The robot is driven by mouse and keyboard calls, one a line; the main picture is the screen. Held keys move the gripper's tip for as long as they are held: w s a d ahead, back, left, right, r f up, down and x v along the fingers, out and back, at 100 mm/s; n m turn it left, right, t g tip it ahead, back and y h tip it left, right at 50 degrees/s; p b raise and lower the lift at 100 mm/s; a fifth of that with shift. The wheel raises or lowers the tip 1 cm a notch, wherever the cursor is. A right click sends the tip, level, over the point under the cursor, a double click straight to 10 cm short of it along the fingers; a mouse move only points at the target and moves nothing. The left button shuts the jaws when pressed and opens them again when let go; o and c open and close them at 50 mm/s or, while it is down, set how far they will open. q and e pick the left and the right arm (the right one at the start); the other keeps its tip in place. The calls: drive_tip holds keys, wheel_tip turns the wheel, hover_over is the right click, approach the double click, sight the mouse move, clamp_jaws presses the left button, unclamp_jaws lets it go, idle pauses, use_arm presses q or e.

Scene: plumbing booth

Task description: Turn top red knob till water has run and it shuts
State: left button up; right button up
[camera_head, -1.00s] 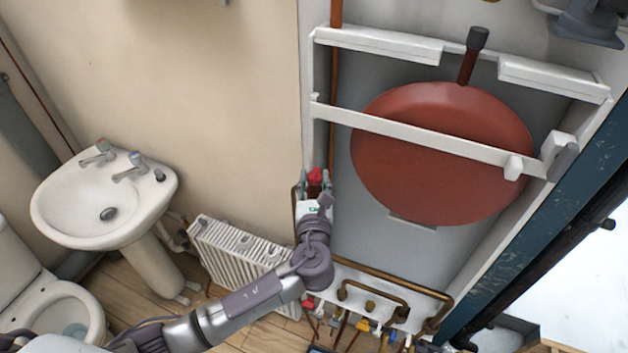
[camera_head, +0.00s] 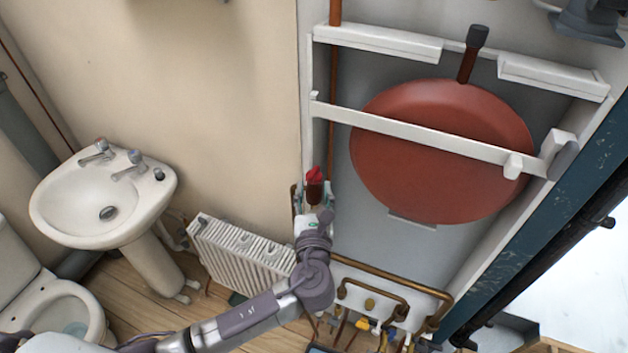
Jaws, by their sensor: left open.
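The top red knob (camera_head: 314,175) sits at the left edge of the boiler frame, on top of a dark brownish body below the copper pipe. My left gripper (camera_head: 313,192) comes up from below, with its fingers apart on either side of the body just under the knob. I cannot tell whether the fingers touch it. The gripper's palm and wrist hide what is below the knob. No running water shows. My right gripper is not in view.
A red round vessel (camera_head: 440,190) hangs behind a white bar (camera_head: 420,133) to the right. Copper pipes (camera_head: 385,285) and small valves lie below. A radiator (camera_head: 240,254), sink (camera_head: 90,205) and toilet (camera_head: 55,305) stand left.

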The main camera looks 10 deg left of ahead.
use_arm(q)
drive_tip(key=v, duration=0.8)
